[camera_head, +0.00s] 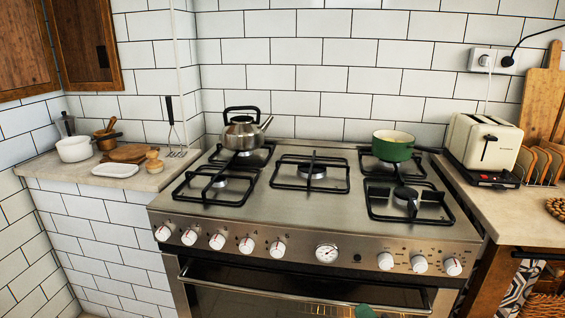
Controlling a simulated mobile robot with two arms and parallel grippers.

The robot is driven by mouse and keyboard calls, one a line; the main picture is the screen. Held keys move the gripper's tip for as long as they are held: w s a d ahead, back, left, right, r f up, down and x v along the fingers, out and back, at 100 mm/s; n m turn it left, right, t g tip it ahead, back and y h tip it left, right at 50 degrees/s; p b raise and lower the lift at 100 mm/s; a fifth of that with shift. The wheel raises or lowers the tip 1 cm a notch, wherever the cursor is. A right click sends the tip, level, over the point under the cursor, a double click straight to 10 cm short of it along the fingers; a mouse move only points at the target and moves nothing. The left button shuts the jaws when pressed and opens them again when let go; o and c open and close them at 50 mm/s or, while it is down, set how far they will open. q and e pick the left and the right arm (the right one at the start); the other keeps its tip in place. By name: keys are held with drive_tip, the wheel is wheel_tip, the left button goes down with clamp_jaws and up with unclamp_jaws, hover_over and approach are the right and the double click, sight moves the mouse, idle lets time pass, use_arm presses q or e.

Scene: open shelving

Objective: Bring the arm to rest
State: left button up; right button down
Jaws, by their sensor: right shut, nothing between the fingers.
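A small rounded green piece at the bottom edge, in front of the oven door, appears to be part of my right gripper (365,311). Its fingers are not clear in the picture, most of it is cut off by the frame, and no object shows with it. My right gripper is shut and empty. My left gripper and arm are not in view.
A stove (300,215) with an oven handle (300,298) fills the middle. A kettle (243,134) and green pot (393,146) stand on it. A toaster (484,145) stands right; a white pot (73,149) and small dish (115,170) sit left.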

drive_tip(key=s+d+f+m+g+h, duration=0.1)
drive_tip(key=s+f+m+g+h, duration=0.25)
drive_tip(key=s+f+m, duration=0.55)
drive_tip(key=s+d+f+m+g+h, duration=0.1)
drive_tip(key=s+f+m+g+h, duration=0.35)
drive_tip(key=f, duration=0.85)
drive_tip(key=s+a+f+m+g+y, duration=0.15)
drive_tip(key=s+f+m+g, duration=0.3)
drive_tip(key=s, duration=0.55)
drive_tip(key=s+a+f+m+g, duration=0.25)
drive_tip(key=s+f, duration=0.35)
drive_tip(key=s, duration=0.4)
use_arm(q)
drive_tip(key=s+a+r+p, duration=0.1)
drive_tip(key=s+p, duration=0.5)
drive_tip(key=p, duration=0.1)
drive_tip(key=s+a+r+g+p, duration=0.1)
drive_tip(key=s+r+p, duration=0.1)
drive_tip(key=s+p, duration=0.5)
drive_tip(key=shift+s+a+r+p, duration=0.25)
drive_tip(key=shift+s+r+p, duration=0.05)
use_arm(e)
drive_tip(key=s+d+r+g, duration=0.1)
drive_tip(key=s, duration=0.6)
drive_tip(key=s+d+r, duration=0.2)
drive_tip(key=s, duration=0.6)
drive_tip(key=shift+r+m+g, duration=0.2)
drive_tip(key=shift+m+g, duration=0.2)
drive_tip(key=shift+m, duration=0.05)
drive_tip(key=shift+s, duration=0.1)
